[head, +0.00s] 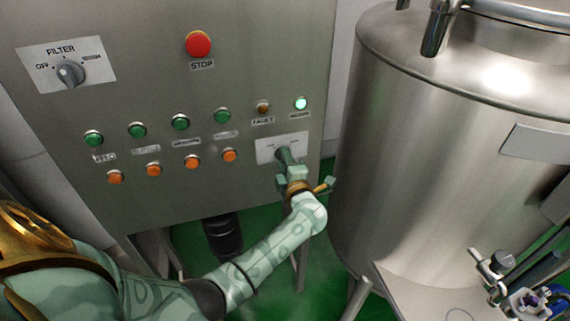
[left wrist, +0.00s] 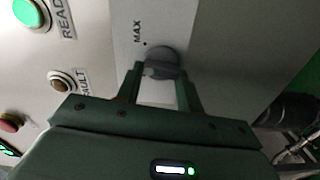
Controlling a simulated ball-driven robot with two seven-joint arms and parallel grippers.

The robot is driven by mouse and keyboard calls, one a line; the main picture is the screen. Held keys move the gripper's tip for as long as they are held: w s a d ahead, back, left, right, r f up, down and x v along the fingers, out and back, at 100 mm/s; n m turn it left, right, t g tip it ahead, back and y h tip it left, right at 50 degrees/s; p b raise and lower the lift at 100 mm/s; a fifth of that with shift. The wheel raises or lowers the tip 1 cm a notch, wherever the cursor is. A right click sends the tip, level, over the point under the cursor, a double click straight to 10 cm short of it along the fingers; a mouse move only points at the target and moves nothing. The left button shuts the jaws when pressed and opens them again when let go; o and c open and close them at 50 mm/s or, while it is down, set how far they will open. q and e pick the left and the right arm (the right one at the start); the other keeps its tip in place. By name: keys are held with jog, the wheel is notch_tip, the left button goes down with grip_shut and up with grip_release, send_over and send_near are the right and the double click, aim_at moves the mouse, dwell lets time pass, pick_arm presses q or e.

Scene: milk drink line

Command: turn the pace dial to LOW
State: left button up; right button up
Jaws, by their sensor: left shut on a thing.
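The pace dial (left wrist: 163,58) is a dark grey round knob on a pale label plate (left wrist: 178,18), low on the right side of the steel panel. In the left wrist view, MAX is printed on the plate beside a dot; no LOW mark can be read. My left gripper (left wrist: 160,72) is shut on the dial, one finger on each side. In the head view the gripper (head: 290,168) covers most of the dial in front of the plate (head: 265,154), and the dial's setting cannot be read there. My right gripper is not in view.
The panel (head: 235,85) also carries a red STOP button (head: 198,44), a FILTER switch (head: 70,72), and rows of green and orange buttons. A lit green lamp (head: 301,103) is above the dial. A large steel tank (head: 425,150) stands close on the right.

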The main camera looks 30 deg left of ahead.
pick_arm(q)
jog(key=shift+d+f+n+b, duration=0.1)
jog(key=shift+f+n+b, duration=0.1)
jog(key=shift+n+b, duration=1.75)
jog(key=shift+f+n+b, duration=0.15)
jog(key=shift+n+b, duration=0.55)
jog(key=shift+n, duration=2.45)
jog(key=shift+w, duration=0.1)
jog(key=o, duration=1)
